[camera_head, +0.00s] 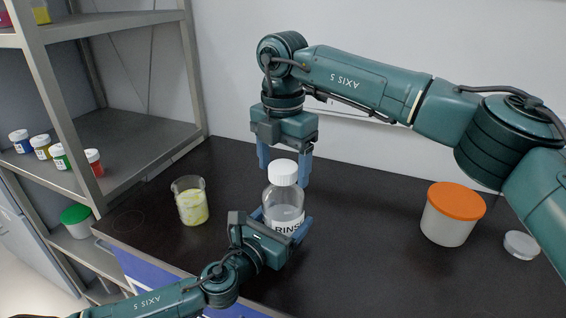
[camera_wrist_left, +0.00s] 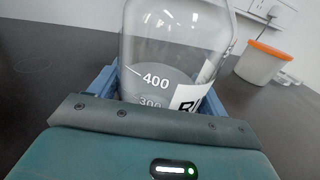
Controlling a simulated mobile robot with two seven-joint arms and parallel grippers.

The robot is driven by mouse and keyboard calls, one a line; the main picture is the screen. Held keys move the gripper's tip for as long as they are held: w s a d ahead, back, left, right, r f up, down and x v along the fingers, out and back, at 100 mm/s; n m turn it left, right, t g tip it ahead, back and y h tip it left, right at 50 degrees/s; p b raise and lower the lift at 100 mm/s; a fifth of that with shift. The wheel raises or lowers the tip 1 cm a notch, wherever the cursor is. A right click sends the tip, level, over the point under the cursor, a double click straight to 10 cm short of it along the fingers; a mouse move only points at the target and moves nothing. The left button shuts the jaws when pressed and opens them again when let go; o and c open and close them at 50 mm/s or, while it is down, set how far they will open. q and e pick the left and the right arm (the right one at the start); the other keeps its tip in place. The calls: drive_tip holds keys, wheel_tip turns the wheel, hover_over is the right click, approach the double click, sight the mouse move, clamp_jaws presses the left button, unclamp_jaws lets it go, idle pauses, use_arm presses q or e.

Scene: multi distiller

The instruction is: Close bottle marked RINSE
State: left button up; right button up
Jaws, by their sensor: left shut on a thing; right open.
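The clear RINSE bottle (camera_head: 284,208) stands upright on the dark table in the head view, with a white cap (camera_head: 283,172) on its neck. Whether the cap is tight cannot be told. My left gripper (camera_head: 284,226) is shut around the bottle's lower body. In the left wrist view the bottle (camera_wrist_left: 172,50) sits between the blue fingers, showing the 400 and 300 marks and part of the label. My right gripper (camera_head: 284,168) points down from above, open, its two blue fingers on either side of the cap. Whether they touch it cannot be told.
A beaker with yellowish contents (camera_head: 190,201) stands left of the bottle. An orange-lidded white tub (camera_head: 452,214) and a small round lid or dish (camera_head: 521,245) are at the right. A metal shelf (camera_head: 140,143) with small jars stands left. Table between bottle and tub is clear.

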wheel_tip(320, 180, up, 12)
idle(0.5)
use_arm(q)
drive_tip(key=o, duration=1.9)
drive_tip(key=v, duration=1.3)
drive_tip(key=shift+s+b, duration=0.1)
drive_tip(key=shift+b, duration=0.2)
use_arm(e)
drive_tip(key=shift+f, duration=0.3)
